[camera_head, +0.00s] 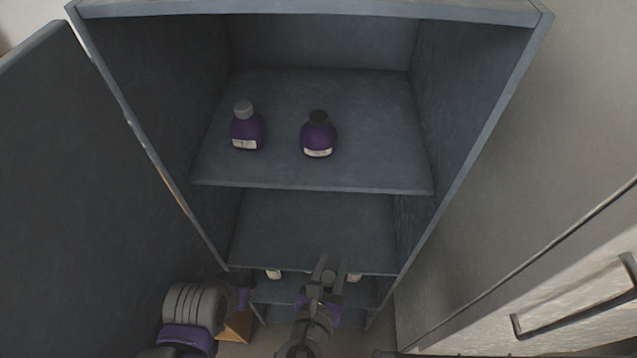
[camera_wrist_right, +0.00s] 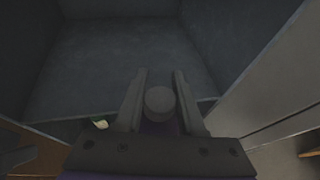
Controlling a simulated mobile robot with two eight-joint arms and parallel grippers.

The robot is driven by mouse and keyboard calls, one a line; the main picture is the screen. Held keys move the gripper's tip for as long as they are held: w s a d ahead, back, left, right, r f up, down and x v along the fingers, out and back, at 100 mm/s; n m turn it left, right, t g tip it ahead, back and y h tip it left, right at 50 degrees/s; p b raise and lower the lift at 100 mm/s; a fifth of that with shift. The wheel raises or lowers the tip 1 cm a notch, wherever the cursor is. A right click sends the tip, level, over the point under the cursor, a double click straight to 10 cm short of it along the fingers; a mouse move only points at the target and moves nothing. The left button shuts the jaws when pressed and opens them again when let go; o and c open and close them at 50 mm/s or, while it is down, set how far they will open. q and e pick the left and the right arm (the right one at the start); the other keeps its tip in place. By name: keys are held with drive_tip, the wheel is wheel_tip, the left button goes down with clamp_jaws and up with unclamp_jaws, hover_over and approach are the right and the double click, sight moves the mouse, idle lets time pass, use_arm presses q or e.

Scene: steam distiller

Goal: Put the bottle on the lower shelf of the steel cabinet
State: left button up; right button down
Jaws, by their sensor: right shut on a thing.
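The steel cabinet (camera_head: 485,100) stands open in front of me, with several levels inside. My right gripper (camera_head: 331,272) is shut on the bottle, whose round grey cap (camera_wrist_right: 159,101) sits between the two fingers in the right wrist view. The bottle's purple body (camera_wrist_right: 160,127) is mostly hidden by the gripper. In the head view the gripper is low, over the front edge of the empty middle shelf (camera_head: 310,225). I cannot tell how far it is from that edge. The lower shelf (camera_head: 270,292) shows below, partly covered by my arm.
Two purple bottles, one grey-capped (camera_head: 247,128) and one dark-capped (camera_head: 318,137), stand on the upper shelf (camera_head: 390,165). Small pale items (camera_head: 273,273) show just under the middle shelf's edge. The open door (camera_head: 60,190) is at the left. A handled drawer front (camera_head: 570,300) is at the right.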

drive_tip(key=shift+w, duration=0.1)
drive_tip(key=w, duration=1.9)
wheel_tip(320, 180, down, 6)
drive_tip(key=shift+f+b, duration=0.2)
drive_tip(key=shift+b, duration=0.15)
drive_tip(key=shift+w+f, duration=0.2)
drive_tip(key=shift+f, duration=0.1)
drive_tip(key=shift+f, duration=0.2)
drive_tip(key=c, duration=0.5)
unclamp_jaws()
drive_tip(key=shift+r, duration=0.1)
drive_tip(key=shift+r, duration=0.1)
